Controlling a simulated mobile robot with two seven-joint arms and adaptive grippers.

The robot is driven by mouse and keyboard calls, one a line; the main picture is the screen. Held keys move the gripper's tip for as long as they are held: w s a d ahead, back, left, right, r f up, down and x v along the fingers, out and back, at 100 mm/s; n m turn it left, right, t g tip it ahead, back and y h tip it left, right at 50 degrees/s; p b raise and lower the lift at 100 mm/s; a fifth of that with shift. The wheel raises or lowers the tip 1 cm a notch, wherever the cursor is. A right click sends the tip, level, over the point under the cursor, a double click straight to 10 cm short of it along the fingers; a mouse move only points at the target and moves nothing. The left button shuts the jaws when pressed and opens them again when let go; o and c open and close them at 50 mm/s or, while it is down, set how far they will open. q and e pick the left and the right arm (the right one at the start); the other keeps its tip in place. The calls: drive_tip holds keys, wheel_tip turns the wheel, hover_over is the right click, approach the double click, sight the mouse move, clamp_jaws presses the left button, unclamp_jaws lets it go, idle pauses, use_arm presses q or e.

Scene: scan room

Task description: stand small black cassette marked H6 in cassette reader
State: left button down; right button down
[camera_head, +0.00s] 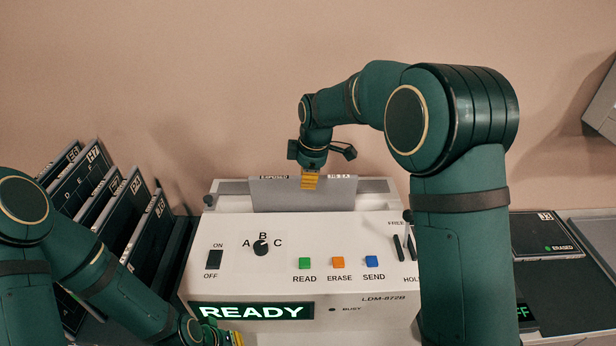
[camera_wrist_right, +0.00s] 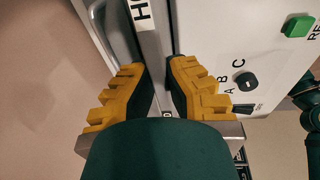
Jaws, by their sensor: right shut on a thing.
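The cassette reader (camera_head: 300,237) is a white console with a READY display, a knob and coloured buttons. A grey-looking cassette (camera_head: 275,195) stands upright at the slot in its top. White labels lie along its top edge; one in the right wrist view (camera_wrist_right: 141,13) starts with H, the rest cut off. My right gripper (camera_head: 310,182) is above the reader, its yellow fingers shut on the middle of the cassette's top edge. The cassette's lower part is hidden in the reader. My left gripper (camera_head: 225,337) is low at the bottom edge, mostly cut off.
A rack of dark labelled cassettes (camera_head: 100,200), among them H7 and E6, stands left of the reader. A plain wall is close behind.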

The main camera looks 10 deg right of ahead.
drive_tip(key=c, duration=1.1)
unclamp_jaws()
drive_tip(key=shift+o, duration=0.2)
wheel_tip(320, 180, up, 12)
drive_tip(key=s+d, duration=0.1)
drive_tip(key=shift+s, duration=0.3)
drive_tip(key=shift+r, duration=0.1)
wheel_tip(320, 180, up, 6)
drive_tip(key=p, duration=0.6)
